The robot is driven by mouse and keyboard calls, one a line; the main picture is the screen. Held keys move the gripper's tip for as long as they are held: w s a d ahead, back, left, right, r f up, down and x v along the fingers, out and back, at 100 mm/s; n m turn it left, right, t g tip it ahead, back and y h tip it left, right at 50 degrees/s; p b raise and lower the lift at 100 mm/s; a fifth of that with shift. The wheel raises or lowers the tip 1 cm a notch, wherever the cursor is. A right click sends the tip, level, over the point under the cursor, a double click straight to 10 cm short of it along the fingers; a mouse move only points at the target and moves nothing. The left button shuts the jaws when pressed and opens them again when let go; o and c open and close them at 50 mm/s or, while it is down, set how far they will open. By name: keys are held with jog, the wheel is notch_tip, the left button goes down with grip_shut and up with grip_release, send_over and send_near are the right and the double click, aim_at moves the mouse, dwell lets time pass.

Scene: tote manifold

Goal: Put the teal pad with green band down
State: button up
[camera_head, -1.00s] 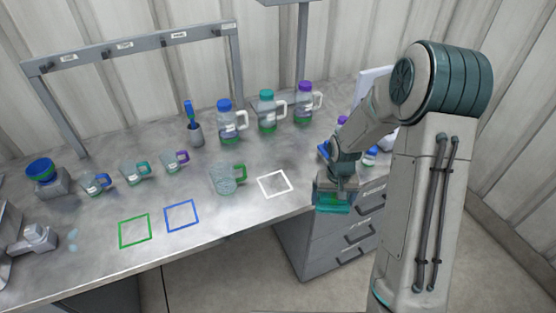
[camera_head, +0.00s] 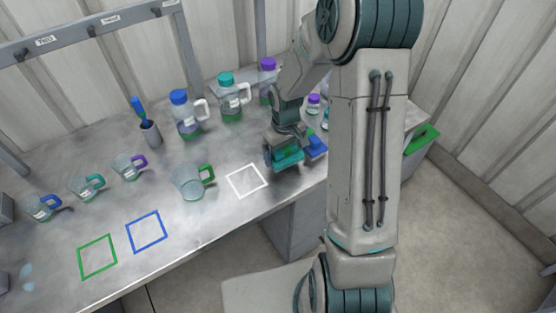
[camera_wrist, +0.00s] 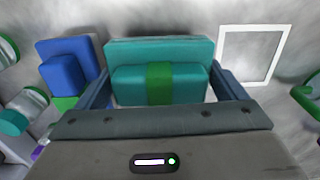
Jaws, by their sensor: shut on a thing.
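The teal pad with green band (camera_wrist: 190,84) is between the two fingers of my gripper (camera_wrist: 160,92) in the wrist view, and the fingers are shut on it. The green band crosses its middle. In the head view the teal pad (camera_head: 288,160) shows under my gripper (camera_head: 284,150), over the right part of the bench. I cannot tell whether it touches the bench top. The white square outline (camera_head: 247,180) lies empty to its left, and it also shows in the wrist view (camera_wrist: 281,55) at the right.
A blue pad (camera_wrist: 68,70) sits close beside my gripper's left finger. A clear mug with a green handle (camera_head: 190,183) stands left of the white square. Bottles (camera_head: 187,115) stand behind. The green (camera_head: 98,257) and blue (camera_head: 147,231) squares are empty.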

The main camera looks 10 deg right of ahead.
aim_at(292, 160)
jog(key=s+r+n, duration=0.1)
jog(key=n, duration=0.1)
jog(key=s+d+r+n+b, duration=0.1)
jog(key=n, duration=0.2)
jog(key=s+r+n, duration=0.1)
jog(key=n, duration=0.1)
jog(key=shift+s+d+r+n+b, duration=0.15)
jog(key=shift+d+r+n+b, duration=0.05)
jog(key=shift+r+n+b, duration=0.2)
jog(key=s+r+n+b, duration=0.25)
jog(key=s+n, duration=0.25)
jog(key=n, duration=0.6)
jog(key=w+a+f, duration=0.1)
jog(key=w, duration=0.2)
jog(key=w+a+f+p, duration=0.1)
jog(key=w+f, duration=0.1)
jog(key=w, duration=0.1)
jog(key=w+a+f, duration=0.1)
jog(key=w+f, duration=0.1)
jog(key=w, duration=0.2)
jog(key=shift+f, duration=0.25)
jog(key=shift+w+f+p, duration=0.1)
jog(key=shift+f+p, duration=0.35)
jog(key=shift+f, duration=1.6)
jog(key=shift+f, duration=0.2)
jog(key=o, duration=0.8)
jog(key=shift+o, duration=0.2)
